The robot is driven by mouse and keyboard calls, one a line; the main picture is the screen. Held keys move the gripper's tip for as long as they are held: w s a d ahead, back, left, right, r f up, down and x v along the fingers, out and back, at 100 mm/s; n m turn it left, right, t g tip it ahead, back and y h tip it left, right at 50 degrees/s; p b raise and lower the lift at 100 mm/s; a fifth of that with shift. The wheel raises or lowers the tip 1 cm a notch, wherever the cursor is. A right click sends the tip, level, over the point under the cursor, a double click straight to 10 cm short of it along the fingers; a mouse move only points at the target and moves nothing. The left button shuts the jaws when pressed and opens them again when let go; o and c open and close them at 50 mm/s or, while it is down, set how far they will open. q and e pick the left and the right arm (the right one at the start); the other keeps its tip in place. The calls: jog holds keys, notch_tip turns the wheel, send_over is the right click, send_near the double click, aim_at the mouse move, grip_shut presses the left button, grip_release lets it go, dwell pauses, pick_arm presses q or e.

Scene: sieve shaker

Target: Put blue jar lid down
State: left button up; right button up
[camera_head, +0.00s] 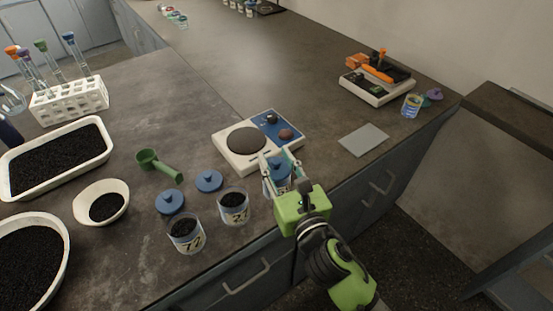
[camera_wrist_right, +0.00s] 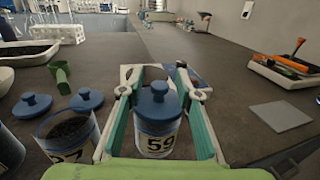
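A blue jar lid (camera_wrist_right: 158,101) with a round knob sits at the top of a clear jar marked 59 (camera_wrist_right: 156,141); I see no clear gap between them. In the head view this lid (camera_head: 279,170) is partly covered by my right gripper (camera_head: 275,158). The fingers of my right gripper (camera_wrist_right: 158,80) stand on either side of the lid, very close to its rim. I cannot tell whether they touch it. Two more blue lids lie on the bench, one (camera_head: 209,181) behind the other (camera_head: 170,202). My left gripper is not in view.
Two open jars of dark grains, one marked 72 (camera_head: 186,236) and one 27 (camera_head: 233,208), stand left of the gripper. A scale (camera_head: 232,155) is just behind it. A green scoop (camera_head: 158,165) lies further left. The bench right of the scale is clear around a grey plate (camera_head: 363,139).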

jog(key=shift+s+r+p, duration=0.1)
jog(key=shift+r+p, duration=0.3)
jog(key=shift+r, duration=0.35)
jog(key=b+v, duration=0.1)
jog(key=v, duration=1)
jog(key=shift+s+d+f, duration=0.15)
jog(key=shift+s+d, duration=0.05)
jog(key=shift+s, duration=0.15)
jog(key=shift+d, duration=0.1)
